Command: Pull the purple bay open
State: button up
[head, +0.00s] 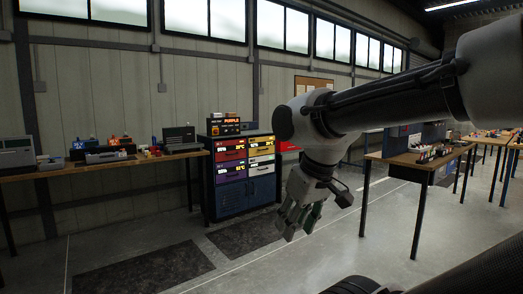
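The purple bay (231,173) is a drawer front on a dark blue cabinet (232,201) near the wall. It sits in the left column, just below a red bay (231,154), and looks closed. A display box (224,126) on the cabinet top shows the word PURPLE in orange. My gripper (298,226) hangs in front and to the right of the cabinet, pointing down, well apart from the bay. Its fingers look spread and nothing shows between them.
A workbench (110,164) with devices stands left of the cabinet. Another bench (433,160) with small items stands at the right. The cabinet's right column has more bays, one yellow (261,142). The floor before the cabinet is clear, with dark mats (245,235).

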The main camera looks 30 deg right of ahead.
aim_at(229, 171)
jog(key=i+l+z, duration=0.45)
jog(key=i+z, duration=0.15)
jog(key=i+l+z, duration=0.25)
jog(key=i, duration=0.55)
jog(key=i+z, duration=0.25)
jog(key=i, duration=2.5)
jog(key=i+l+u, duration=0.15)
jog(key=i+u, duration=0.3)
jog(key=i, duration=0.25)
jog(key=i+l+u, duration=0.4)
jog(key=i, duration=0.25)
jog(key=i+l+u, duration=0.45)
jog(key=i+l, duration=0.15)
